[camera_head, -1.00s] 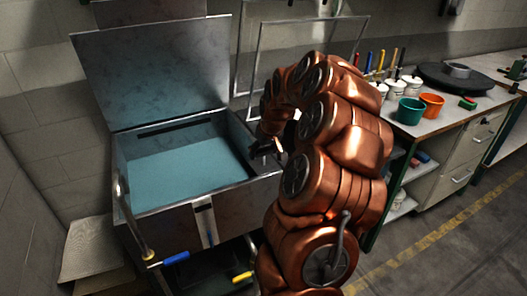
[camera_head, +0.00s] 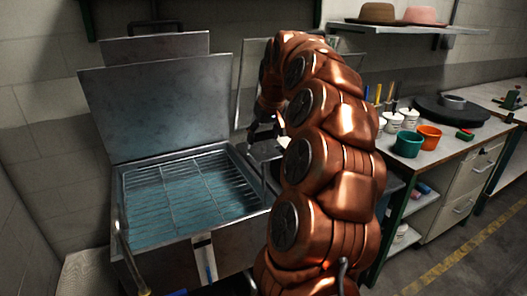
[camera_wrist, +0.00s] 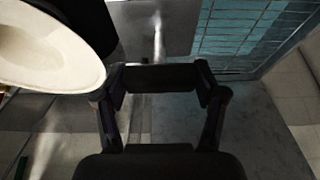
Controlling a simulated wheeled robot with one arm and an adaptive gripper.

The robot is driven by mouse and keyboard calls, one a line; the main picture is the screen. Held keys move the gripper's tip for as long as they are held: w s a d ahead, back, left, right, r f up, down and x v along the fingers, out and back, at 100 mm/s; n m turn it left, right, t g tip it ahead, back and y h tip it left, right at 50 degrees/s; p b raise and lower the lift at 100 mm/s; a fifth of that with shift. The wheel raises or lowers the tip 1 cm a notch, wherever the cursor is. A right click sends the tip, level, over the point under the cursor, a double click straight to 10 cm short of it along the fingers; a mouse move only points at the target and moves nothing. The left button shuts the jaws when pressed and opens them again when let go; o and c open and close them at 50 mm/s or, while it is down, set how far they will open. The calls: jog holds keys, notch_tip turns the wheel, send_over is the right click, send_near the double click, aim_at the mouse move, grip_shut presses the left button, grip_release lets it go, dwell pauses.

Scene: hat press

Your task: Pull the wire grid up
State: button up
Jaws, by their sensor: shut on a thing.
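The wire grid (camera_head: 188,187) shows in the head view as thin metal bars across the open metal tank (camera_head: 180,242), near its rim, with bluish water around it. Part of the grid also appears at the upper right in the wrist view (camera_wrist: 240,30). My gripper (camera_head: 262,132) is beyond the tank's right side, partly hidden by my arm. In the wrist view my gripper (camera_wrist: 160,78) has its fingers either side of a dark bar (camera_wrist: 160,80) and is shut on it. How this bar joins the grid is hidden.
The tank's lid (camera_head: 160,110) stands open behind it. A metal lever (camera_head: 125,245) is at its front left. A cream rounded object (camera_wrist: 50,50) fills the wrist view's upper left.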

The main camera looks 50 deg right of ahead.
jog(key=shift+w+r+p, duration=0.1)
jog(key=shift+r+p, duration=0.2)
jog(key=shift+r, duration=1.75)
jog(key=o, duration=1.4)
jog(key=shift+o, duration=1.4)
jog(key=v, duration=1.1)
jog(key=shift+r, duration=0.35)
jog(key=shift+a, duration=0.15)
